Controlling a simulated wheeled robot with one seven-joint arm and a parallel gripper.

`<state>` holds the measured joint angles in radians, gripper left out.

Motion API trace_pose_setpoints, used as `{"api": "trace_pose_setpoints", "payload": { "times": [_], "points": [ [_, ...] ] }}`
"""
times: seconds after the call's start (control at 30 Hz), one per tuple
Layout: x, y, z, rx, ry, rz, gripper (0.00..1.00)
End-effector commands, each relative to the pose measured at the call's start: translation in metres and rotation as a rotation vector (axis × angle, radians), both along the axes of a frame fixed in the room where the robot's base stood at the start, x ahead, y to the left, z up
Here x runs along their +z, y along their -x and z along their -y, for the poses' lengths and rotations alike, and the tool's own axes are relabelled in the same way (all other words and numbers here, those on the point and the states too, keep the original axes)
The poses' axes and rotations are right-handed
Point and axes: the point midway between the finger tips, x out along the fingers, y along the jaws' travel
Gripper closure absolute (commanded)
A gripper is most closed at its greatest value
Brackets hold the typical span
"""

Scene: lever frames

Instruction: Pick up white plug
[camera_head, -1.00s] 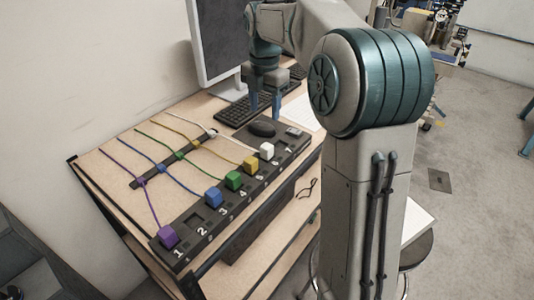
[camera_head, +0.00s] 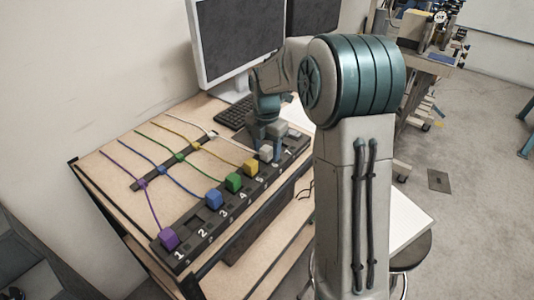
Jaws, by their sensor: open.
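The white plug (camera_head: 266,153) sits in the black numbered socket strip (camera_head: 213,218), to the right of the yellow plug, with a white cable running back to the rear cable strip. My gripper (camera_head: 267,143) is open, pointing down, directly at the white plug. Its fingers partly cover the plug, and I cannot tell whether they touch it.
A yellow plug (camera_head: 250,168), green plug (camera_head: 234,183), blue plug (camera_head: 213,198) and purple plug (camera_head: 168,238) stand along the same strip. Their cables cross the wooden table (camera_head: 115,178). A monitor (camera_head: 238,40) and keyboard (camera_head: 240,113) stand behind.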

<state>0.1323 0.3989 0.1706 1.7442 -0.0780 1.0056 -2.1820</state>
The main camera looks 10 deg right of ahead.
Motion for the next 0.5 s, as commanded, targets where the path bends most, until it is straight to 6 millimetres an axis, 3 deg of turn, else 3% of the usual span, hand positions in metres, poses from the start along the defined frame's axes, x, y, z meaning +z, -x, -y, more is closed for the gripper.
{"api": "trace_pose_setpoints", "payload": {
  "times": [0.27,0.43,0.5],
  "points": [
    [-0.0037,0.0000,-0.0003,0.000,0.000,0.000,0.47],
    [-0.0034,-0.0001,-0.0003,0.000,-0.001,0.001,0.95],
    [-0.0034,0.0000,-0.0004,0.001,-0.001,0.001,0.96]
  ]
}}
